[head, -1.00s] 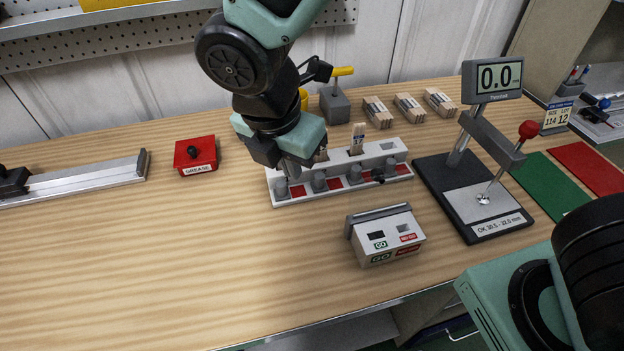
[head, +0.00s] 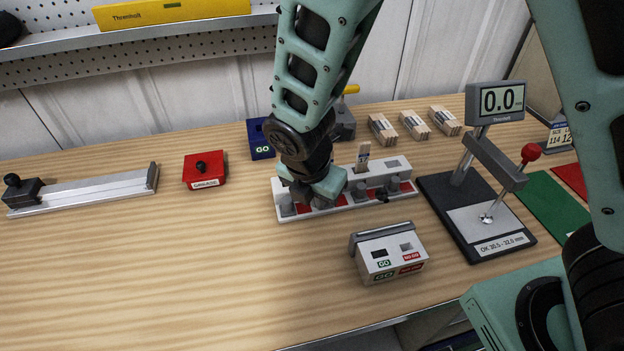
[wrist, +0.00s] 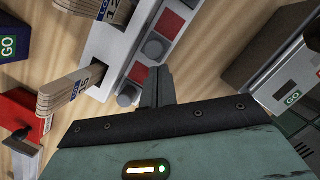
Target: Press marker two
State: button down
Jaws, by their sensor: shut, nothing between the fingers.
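The white rack (head: 340,203) stands mid-table with a row of grey round markers alternating with red squares. The leftmost marker (head: 286,208) is clear of my gripper in the head view. I cannot tell whether the fingertips touch a marker. A stick bundle (head: 363,156) stands upright in the rack.
A white GO/NO-GO gauge (head: 389,256) stands in front of the rack. A dark press with a display (head: 500,100) stands to the right. A red grease box (head: 205,170) and a blue GO box (head: 262,141) are left. The front-left table is clear.

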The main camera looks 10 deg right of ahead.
jog(key=shift+w+d, duration=0.1)
jog(key=shift+d, duration=1.95)
jog(key=v, duration=1.7)
jog(key=shift+r, duration=0.2)
jog(key=s+f+m+g+y, duration=0.1)
jog(key=s+f+m, duration=0.1)
jog(key=s+m, duration=0.5)
jog(key=s+d+f+m+g+y, duration=0.1)
jog(key=s+f+m, duration=0.1)
jog(key=s+m, duration=0.5)
jog(key=m, duration=0.5)
jog(key=shift+s+d+y, duration=0.2)
jog(key=shift+d+y, duration=0.1)
